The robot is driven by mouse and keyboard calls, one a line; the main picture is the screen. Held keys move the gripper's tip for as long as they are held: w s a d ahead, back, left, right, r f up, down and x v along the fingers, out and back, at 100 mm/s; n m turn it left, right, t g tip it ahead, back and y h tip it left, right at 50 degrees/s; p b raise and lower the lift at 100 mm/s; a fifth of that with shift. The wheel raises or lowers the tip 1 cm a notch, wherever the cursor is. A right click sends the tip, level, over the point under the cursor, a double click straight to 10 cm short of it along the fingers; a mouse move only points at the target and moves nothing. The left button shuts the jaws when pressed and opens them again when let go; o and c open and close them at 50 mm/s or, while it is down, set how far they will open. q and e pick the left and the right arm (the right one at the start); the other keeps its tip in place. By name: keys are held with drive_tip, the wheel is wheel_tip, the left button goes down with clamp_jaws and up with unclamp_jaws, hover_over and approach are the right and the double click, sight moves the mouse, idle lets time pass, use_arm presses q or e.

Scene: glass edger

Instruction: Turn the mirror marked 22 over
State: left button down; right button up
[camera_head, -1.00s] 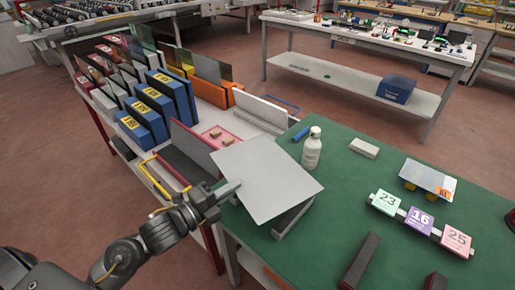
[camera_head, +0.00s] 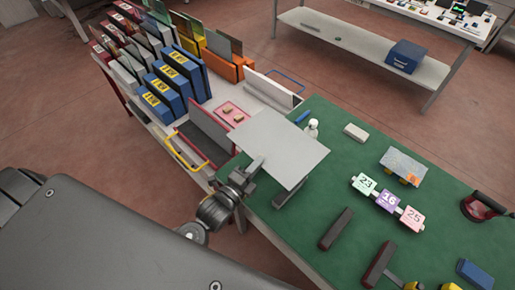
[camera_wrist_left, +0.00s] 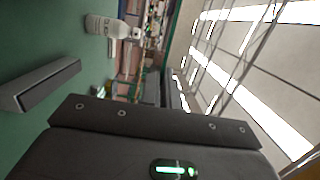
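A flat, plain grey panel (camera_head: 272,148) lies face-on above the near left end of the green table, over a dark support block (camera_head: 294,192). No number 22 shows on its upper face. My left gripper (camera_head: 252,170) is at the panel's left edge, with one finger over the top, and appears shut on it; the lower finger is hidden. The left wrist view shows a dark housing with a green light, but not the fingertips or the panel. A smaller mirror (camera_head: 404,163) with an orange label stands on yellow supports. My right gripper is not in view.
A white bottle (camera_head: 312,129) stands just behind the panel and also shows in the left wrist view (camera_wrist_left: 106,27). Number cards 23, 16 and 25 (camera_head: 388,201), dark bars (camera_head: 336,229) and a white block (camera_head: 355,132) are on the green table (camera_head: 290,245). Blue racks (camera_head: 180,80) stand left.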

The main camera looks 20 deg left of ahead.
use_arm(q)
drive_tip(key=shift+s+d+r+y+p, duration=0.3)
drive_tip(key=shift+s+r+p, duration=0.2)
drive_tip(key=shift+p, duration=0.2)
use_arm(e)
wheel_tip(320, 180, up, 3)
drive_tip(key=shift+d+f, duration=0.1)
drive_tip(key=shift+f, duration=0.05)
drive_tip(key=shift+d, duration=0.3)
